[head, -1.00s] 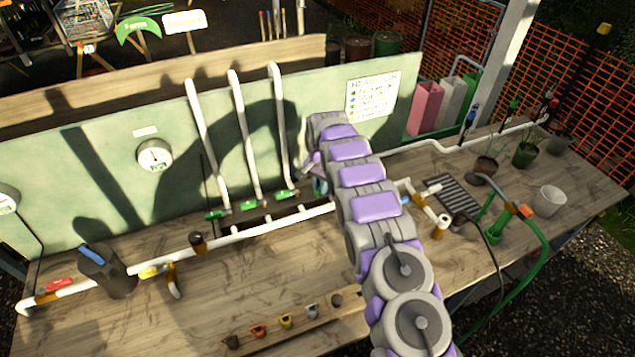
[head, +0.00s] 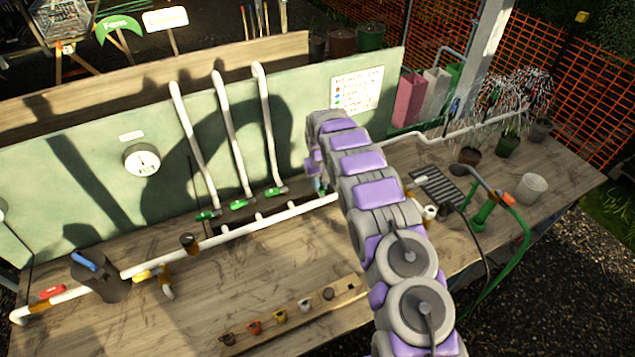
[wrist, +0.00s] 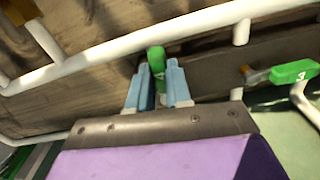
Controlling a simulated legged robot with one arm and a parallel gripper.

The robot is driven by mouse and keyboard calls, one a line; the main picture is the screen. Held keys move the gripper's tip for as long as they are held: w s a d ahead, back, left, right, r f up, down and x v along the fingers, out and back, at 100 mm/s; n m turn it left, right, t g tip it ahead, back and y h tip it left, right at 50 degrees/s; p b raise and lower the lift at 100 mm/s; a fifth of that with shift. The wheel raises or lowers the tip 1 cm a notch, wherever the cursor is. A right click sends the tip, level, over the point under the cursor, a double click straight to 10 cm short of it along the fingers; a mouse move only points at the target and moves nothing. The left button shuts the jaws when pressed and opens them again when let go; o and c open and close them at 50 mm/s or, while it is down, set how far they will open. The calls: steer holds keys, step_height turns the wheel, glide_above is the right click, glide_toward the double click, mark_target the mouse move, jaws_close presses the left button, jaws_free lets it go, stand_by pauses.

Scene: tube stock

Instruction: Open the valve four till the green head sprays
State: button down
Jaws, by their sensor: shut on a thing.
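My gripper (wrist: 158,85), with light blue fingers, is shut on a green valve handle (wrist: 156,58) in the wrist view. Its number cannot be read. The handle points toward the white supply pipe, crosswise to the neighbouring green handle marked 3 (wrist: 294,72). In the head view my gripper (head: 320,187) is at the board's foot, right of the three other green valves, and mostly hides the held valve. Water sprays from the heads at the back right, one spray (head: 494,96) over the middle pot and another (head: 531,84) farther right. Spray hides the heads' colours.
The white supply pipe (head: 240,230) runs along the bench in front of the valves. A round gauge (head: 142,161) and a legend sheet (head: 357,90) are on the green board. A green hose (head: 524,235) hangs at the right.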

mark_target(321, 185)
steer(key=shift+d+f+n, duration=0.15)
steer(key=shift+d+n, duration=0.05)
steer(key=shift+n, duration=0.3)
steer(key=c, duration=1.2)
jaws_free()
steer(key=shift+w+f, duration=0.1)
steer(key=shift+o, duration=0.8)
steer(key=shift+r, duration=0.2)
step_height(321, 185, up, 17)
steer(key=shift+p, duration=0.35)
steer(key=shift+r, duration=0.2)
